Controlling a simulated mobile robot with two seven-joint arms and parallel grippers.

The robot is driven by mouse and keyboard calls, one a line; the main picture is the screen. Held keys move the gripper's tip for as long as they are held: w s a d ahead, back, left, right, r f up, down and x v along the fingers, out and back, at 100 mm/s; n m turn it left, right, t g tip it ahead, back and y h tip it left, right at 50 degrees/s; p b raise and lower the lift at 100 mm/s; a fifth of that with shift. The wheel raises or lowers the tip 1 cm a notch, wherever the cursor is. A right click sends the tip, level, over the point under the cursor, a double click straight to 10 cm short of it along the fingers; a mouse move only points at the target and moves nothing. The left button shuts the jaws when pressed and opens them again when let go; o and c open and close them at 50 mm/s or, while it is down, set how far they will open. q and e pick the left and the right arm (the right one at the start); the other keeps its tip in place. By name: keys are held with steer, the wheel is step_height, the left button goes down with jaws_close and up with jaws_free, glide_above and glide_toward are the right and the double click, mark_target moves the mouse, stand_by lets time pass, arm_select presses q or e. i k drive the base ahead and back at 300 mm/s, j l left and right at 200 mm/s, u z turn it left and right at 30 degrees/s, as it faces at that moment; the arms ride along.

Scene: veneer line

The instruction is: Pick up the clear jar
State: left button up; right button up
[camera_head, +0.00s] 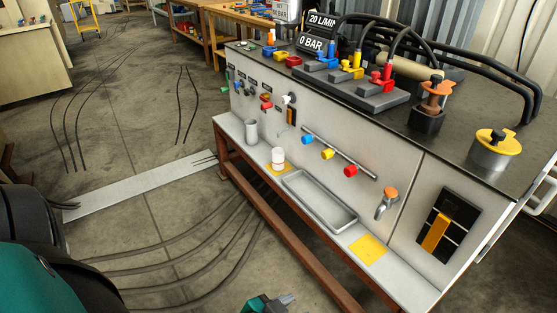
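A small whitish cylindrical jar (278,157) stands upright on a yellow square on the pale ledge (229,128) along the front of the bench. It may be the clear jar; I cannot tell for sure that it is clear. A grey cup (251,132) stands on the same ledge to its left, farther along. Teal and black parts of mine show at the lower left, well apart from the jar.
A shallow grey tray (335,222) and a bare yellow square (368,250) lie to the jar's right. A tap (386,203) and a rail with coloured knobs (327,154) project above the ledge. Hoses (170,262) and a cable ramp (135,187) lie on the floor.

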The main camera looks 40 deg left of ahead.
mark_target(277, 153)
steer(key=i+j+u, duration=0.15)
steer(key=i+j, duration=0.3)
steer(key=j, duration=0.35)
steer(key=i+j+u, duration=0.1)
steer(key=i+j, duration=0.4)
steer(key=j, duration=0.3)
steer(key=i+j+u, duration=0.15)
steer(key=i+j, duration=0.35)
steer(key=j, duration=0.2)
steer(key=i+j+u, duration=0.15)
steer(key=i+j, duration=0.4)
steer(key=j, duration=0.15)
